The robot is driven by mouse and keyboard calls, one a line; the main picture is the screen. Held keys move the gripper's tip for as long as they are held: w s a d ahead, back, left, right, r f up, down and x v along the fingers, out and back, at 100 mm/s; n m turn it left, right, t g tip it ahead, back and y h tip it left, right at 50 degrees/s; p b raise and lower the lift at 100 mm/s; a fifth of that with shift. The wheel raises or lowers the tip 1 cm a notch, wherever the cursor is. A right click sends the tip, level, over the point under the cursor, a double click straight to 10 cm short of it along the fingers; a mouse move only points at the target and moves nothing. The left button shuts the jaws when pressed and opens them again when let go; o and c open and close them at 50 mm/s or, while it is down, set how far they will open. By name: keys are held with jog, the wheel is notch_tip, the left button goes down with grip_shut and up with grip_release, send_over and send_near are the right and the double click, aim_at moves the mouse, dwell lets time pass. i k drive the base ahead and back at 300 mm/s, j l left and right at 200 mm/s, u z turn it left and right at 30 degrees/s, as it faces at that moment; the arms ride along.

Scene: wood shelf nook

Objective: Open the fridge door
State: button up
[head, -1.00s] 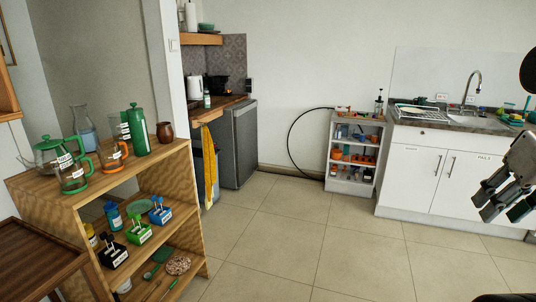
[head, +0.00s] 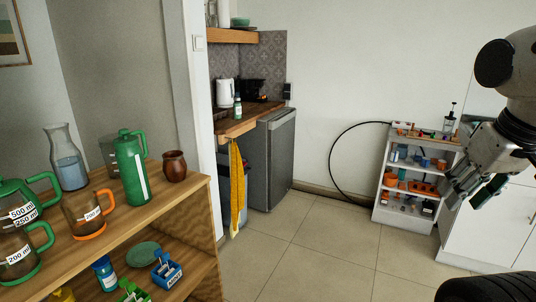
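The fridge (head: 272,160) is a small dark grey unit in the middle left of the head view, standing beside the wooden counter. Its door looks closed. I cannot make out a handle at this distance. My gripper (head: 476,193) is at the right, in front of the white cabinets and well apart from the fridge. Its fingers look spread, with nothing between them.
A wooden shelf (head: 205,215) with jugs and bottles fills the left foreground. A yellow towel (head: 237,185) hangs by the counter (head: 238,122). A white shelf unit (head: 380,205) with small items stands at the right. The tiled floor (head: 310,250) between is clear.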

aim_at(281, 128)
jog(key=i+l, duration=0.1)
jog(key=i, duration=2.1)
jog(key=i+l+u, duration=0.15)
jog(key=i, duration=0.5)
jog(key=i+l+u, duration=0.1)
jog(key=i, duration=0.55)
